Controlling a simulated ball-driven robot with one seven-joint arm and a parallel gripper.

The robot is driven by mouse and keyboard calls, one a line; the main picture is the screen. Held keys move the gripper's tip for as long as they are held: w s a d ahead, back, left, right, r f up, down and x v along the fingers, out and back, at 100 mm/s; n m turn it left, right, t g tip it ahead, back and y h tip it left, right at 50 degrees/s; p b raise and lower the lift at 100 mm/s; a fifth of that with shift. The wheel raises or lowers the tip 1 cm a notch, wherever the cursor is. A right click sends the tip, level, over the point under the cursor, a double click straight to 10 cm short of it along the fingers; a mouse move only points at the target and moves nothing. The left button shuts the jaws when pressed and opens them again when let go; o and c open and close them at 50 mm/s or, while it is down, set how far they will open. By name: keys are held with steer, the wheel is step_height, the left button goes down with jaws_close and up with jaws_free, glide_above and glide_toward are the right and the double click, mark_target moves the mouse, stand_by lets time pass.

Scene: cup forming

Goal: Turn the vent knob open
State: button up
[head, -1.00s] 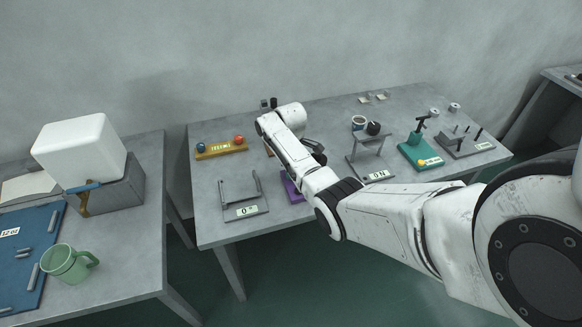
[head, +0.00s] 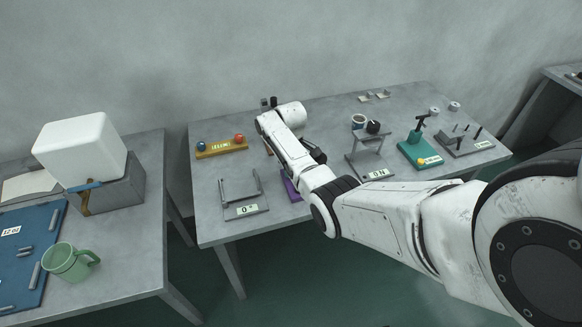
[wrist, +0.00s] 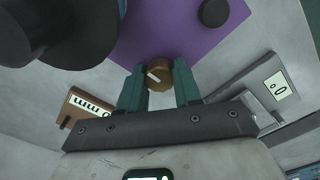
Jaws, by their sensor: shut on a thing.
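The vent knob (wrist: 159,77) is a small round brown knob with a white pointer line, on a purple base (wrist: 180,28). In the wrist view the pointer slants toward the upper left. My gripper (wrist: 160,88) has its two green fingers on either side of the knob, shut on it. In the head view a corner of the purple base (head: 290,188) shows beside my arm. The knob and my fingers are hidden there behind my arm.
A grey bracket (head: 245,208) with a label stands left of the purple base. A yellow block with blue and red balls (head: 221,149) lies behind it. A grey stand (head: 368,157) and a teal base (head: 419,153) are to the right. A dark rounded part (wrist: 75,35) fills the wrist view's upper left.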

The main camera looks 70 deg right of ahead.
steer(key=o, duration=1)
steer(key=shift+o, duration=0.2)
step_height(320, 180, up, 11)
steer(key=shift+b, duration=0.35)
